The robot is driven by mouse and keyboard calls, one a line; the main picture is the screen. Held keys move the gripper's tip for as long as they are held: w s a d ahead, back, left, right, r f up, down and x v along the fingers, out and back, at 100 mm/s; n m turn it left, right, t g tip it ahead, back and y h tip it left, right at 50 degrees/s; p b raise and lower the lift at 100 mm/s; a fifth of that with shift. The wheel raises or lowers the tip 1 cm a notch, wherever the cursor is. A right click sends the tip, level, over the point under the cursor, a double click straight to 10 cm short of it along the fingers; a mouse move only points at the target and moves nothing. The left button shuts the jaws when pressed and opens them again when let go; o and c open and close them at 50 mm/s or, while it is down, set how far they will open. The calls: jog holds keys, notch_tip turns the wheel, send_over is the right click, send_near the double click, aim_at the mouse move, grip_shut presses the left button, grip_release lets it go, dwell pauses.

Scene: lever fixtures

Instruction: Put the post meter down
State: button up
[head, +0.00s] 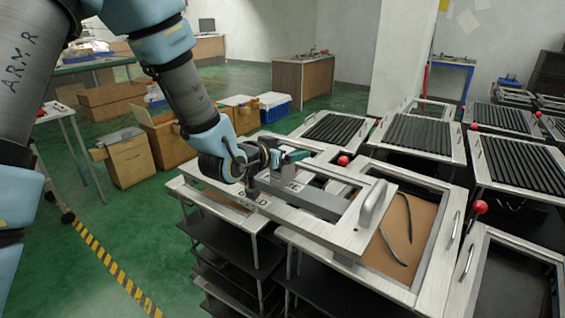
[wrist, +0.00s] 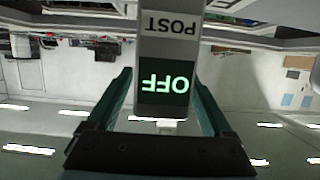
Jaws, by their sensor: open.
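The post meter (wrist: 168,50) is a pale grey block in the middle of the wrist view. It bears a white label reading POST and a dark panel with OFF in green letters, both upside down there. My gripper (wrist: 162,80) has its two teal fingers spread, one on each side of the block. Gaps show beside the dark panel, and I cannot tell whether a finger touches it. In the head view my gripper (head: 289,156) is above a white-framed fixture (head: 345,236) with a grey bar across it. The meter is not clear there.
Red-knobbed levers stand near the fixture, one at its back (head: 343,160) and one at the right (head: 480,207). A pale handle (head: 372,203) rises from its right side. Trays with black slats (head: 420,137) fill the right. Green floor (head: 140,235) is open at the left.

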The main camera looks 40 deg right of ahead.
jog(key=shift+c, duration=0.2)
grip_shut()
dwell(0.6)
